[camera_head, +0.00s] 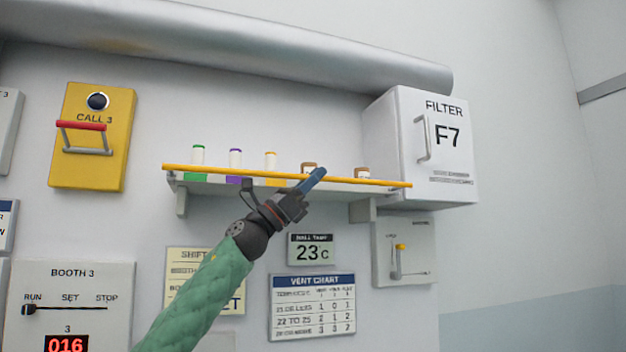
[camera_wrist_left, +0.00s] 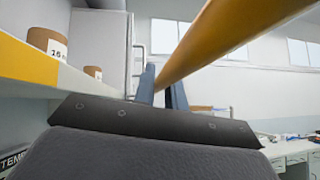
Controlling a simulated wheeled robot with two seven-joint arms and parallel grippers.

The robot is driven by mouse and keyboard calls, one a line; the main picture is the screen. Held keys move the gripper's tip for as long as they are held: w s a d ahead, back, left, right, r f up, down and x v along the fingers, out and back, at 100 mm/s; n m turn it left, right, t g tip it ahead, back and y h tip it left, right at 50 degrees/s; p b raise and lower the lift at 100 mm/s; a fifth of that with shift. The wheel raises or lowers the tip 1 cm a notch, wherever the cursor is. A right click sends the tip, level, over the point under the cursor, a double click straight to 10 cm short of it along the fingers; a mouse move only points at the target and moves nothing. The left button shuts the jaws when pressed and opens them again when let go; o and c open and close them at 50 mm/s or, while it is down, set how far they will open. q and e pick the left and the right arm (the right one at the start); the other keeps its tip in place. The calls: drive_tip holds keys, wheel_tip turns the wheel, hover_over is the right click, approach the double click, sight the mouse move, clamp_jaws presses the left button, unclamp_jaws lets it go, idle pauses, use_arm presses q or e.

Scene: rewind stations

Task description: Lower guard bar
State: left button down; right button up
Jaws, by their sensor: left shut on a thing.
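The guard bar (camera_head: 225,171) is a long thin yellow-orange rod running across the front of a wall shelf (camera_head: 216,188). In the left wrist view the bar (camera_wrist_left: 215,42) runs large across the top. My left gripper (camera_head: 314,179) is shut on the bar right of its middle, its blue fingers reaching up to it from below. In the left wrist view the fingers (camera_wrist_left: 162,88) meet the bar, and part of them is hidden behind the wrist body. My right gripper is in neither view.
Several small containers stand on the shelf, among them a purple-based one (camera_head: 235,158) and a brown one (camera_head: 309,168). A white FILTER F7 box (camera_head: 452,160) adjoins the right end. A yellow CALL 3 box (camera_head: 70,170) hangs left. A vent chart (camera_head: 312,306) hangs below.

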use_arm(q)
drive_tip(key=c, duration=1.5)
unclamp_jaws()
drive_tip(key=shift+w, duration=0.1)
drive_tip(key=shift+o, duration=0.2)
drive_tip(key=b+v, duration=0.1)
drive_tip(key=v, duration=0.6)
drive_tip(key=shift+a+f, duration=0.25)
drive_tip(key=shift+f, duration=0.1)
drive_tip(key=shift+c, duration=0.4)
